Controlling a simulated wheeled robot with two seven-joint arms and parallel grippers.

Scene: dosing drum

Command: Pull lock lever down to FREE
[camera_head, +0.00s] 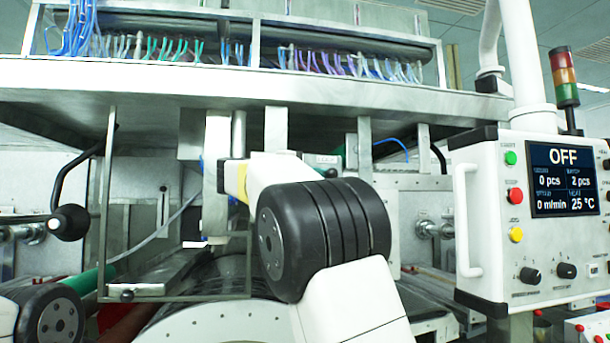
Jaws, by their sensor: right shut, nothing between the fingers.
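A black bent lever with a round black knob (68,222) hangs at the left, in front of the grey machine wall. I take it for the lock lever; no FREE or lock marking is readable. My right arm rises from the bottom centre and bends left. My right gripper (212,190) is at its far end, left of the yellow ring, under the machine's upper beam. It is shut and empty, and well to the right of the knob, apart from it. Its fingertips are hard to make out against the grey metal. My left arm shows only at the lower left; its gripper is out of view.
A metal frame (104,220) stands between the knob and my right gripper. The upper beam (330,95) runs overhead with coloured tubes above. A control panel (520,220) reading OFF stands at the right. A curved white drum cover (225,325) lies below.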

